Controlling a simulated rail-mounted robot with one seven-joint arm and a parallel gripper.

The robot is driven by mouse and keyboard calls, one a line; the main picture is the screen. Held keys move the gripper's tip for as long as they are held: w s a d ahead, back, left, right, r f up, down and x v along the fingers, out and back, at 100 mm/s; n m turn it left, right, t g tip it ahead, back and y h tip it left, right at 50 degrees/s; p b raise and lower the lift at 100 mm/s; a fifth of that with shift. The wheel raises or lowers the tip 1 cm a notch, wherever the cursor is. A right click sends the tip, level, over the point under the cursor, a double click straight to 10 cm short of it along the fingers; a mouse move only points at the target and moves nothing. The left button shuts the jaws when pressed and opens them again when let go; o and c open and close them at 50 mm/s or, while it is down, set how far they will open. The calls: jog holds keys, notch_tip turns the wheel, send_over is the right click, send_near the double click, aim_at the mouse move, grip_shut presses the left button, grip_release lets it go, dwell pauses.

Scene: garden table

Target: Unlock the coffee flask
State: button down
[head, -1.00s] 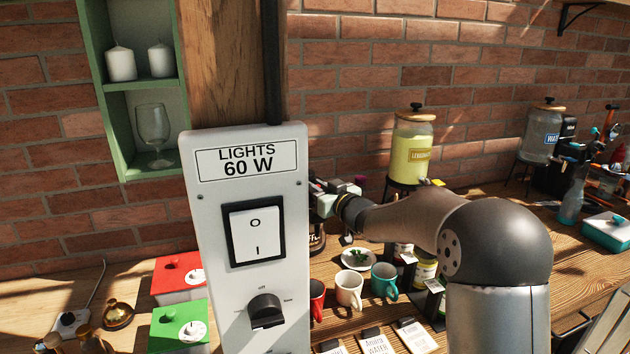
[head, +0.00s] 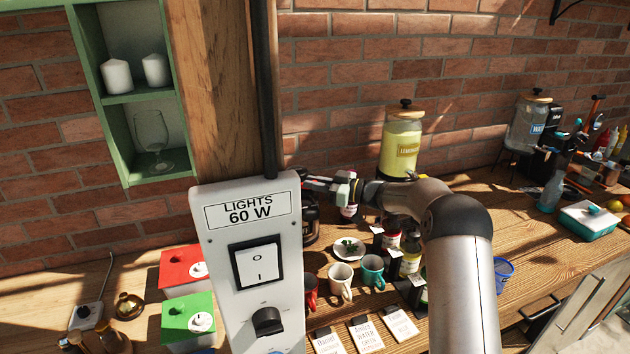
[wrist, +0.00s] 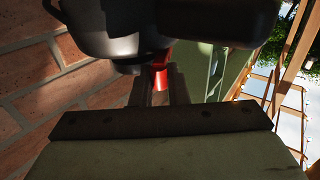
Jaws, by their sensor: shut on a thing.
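The coffee flask (head: 312,228) is a dark vessel on the table, partly hidden behind the lights switch box. My gripper (head: 308,181) reaches in from the right at the flask's top. In the wrist view, the flask's dark rounded body (wrist: 105,42) fills the top of the picture. My gripper (wrist: 160,82) is shut there on a small red part (wrist: 160,79) under the flask's dark top pieces. Most of this red part is hidden by the fingers and shadow.
The lights switch box (head: 255,265) stands tall in front, left of the flask. A white mug (head: 341,282), a teal mug (head: 371,270) and a small plate (head: 348,248) sit close to the flask. A lemonade dispenser (head: 400,145) stands behind my arm.

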jog(key=shift+a+r, duration=0.1)
dwell(0.3)
jog(key=c, duration=1.5)
grip_release()
jog(key=shift+r+b, duration=0.3)
jog(key=shift+b, duration=0.05)
jog(key=r, duration=0.1)
jog(key=r+b, duration=0.1)
jog(key=r, duration=0.1)
jog(key=shift+s+b, duration=0.3)
jog(key=s+d+r+b, duration=0.3)
jog(key=s+r, duration=0.6)
jog(key=s, duration=0.4)
jog(key=shift+d+r+b, duration=0.2)
jog(key=shift+b, duration=0.45)
